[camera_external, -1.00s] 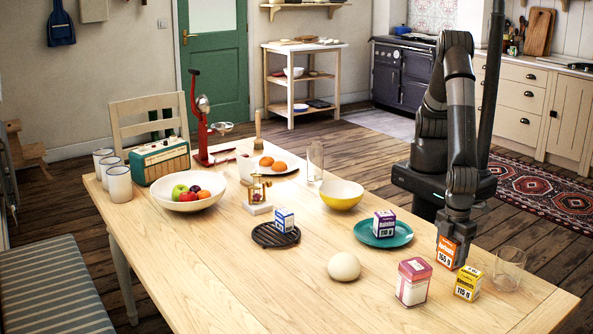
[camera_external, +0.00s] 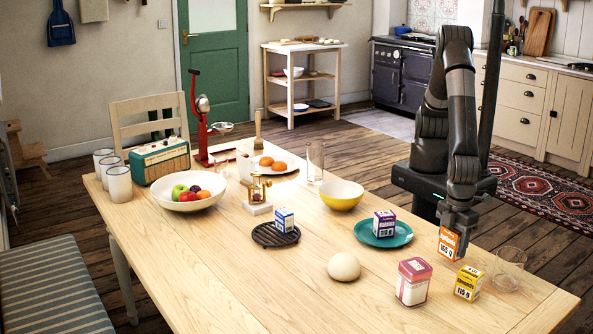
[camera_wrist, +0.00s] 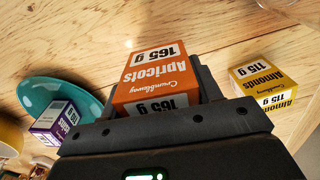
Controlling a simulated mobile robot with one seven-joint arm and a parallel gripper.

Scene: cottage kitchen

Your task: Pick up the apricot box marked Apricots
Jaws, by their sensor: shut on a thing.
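The orange and white apricot box (camera_external: 450,243) is held in my gripper (camera_external: 457,221) at the right part of the table. In the wrist view the box (camera_wrist: 152,78) reads "Apricots" and "165 g", upside down in the picture, and sits between the fingers. My gripper is shut on it. The box appears raised a little above the tabletop. Its upper part is hidden by the gripper in the external view.
A yellow almonds box (camera_external: 468,283) and a clear glass (camera_external: 508,268) stand close by. A pink-lidded box (camera_external: 413,282) and a pale round ball (camera_external: 343,267) are to the left. A purple box (camera_external: 384,223) stands on a teal plate (camera_external: 405,236).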

